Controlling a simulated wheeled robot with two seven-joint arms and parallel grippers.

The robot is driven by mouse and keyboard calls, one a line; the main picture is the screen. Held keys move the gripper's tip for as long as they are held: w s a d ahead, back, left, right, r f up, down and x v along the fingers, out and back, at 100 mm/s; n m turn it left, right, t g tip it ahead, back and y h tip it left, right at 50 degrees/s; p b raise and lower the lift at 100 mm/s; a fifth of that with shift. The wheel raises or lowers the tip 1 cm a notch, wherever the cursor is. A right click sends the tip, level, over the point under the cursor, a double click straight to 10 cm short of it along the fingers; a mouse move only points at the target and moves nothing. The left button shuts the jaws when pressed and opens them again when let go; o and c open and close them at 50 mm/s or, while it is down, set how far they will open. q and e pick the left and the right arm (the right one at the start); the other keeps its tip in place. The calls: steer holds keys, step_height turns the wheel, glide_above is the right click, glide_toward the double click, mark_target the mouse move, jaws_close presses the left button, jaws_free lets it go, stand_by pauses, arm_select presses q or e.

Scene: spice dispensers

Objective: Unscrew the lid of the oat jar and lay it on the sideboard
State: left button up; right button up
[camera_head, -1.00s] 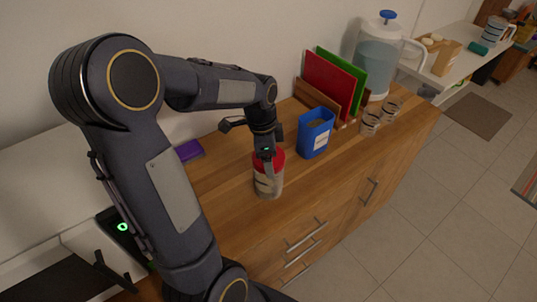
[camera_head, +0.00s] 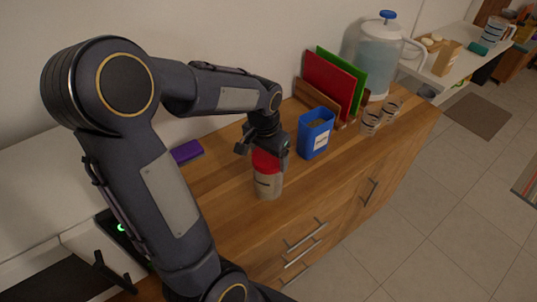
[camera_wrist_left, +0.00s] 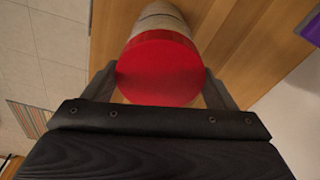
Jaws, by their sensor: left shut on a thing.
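The oat jar (camera_head: 268,187) stands upright on the wooden sideboard (camera_head: 226,213), its pale printed body showing below its red lid (camera_head: 265,161). My left gripper (camera_head: 267,150) is above the jar with its fingers on either side of the lid, shut on it. In the left wrist view the red lid (camera_wrist_left: 160,68) fills the space between the fingers, and the jar body (camera_wrist_left: 160,20) shows behind it. I cannot tell whether there is a gap between lid and jar. My right gripper is not in view.
A blue container (camera_head: 314,136) stands right of the jar. Beyond it are red and green boards (camera_head: 328,84) in a rack, two glass jars (camera_head: 371,122) and a water dispenser (camera_head: 380,66). A purple item (camera_head: 187,152) lies at the back left. The sideboard's front strip is clear.

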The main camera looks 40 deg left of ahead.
arm_select(q)
steer(key=n, duration=0.4)
steer(key=shift+n+y, duration=0.3)
steer(key=n, duration=0.3)
steer(key=shift+n, duration=0.3)
steer(key=o, duration=0.8)
steer(key=shift+o, duration=0.2)
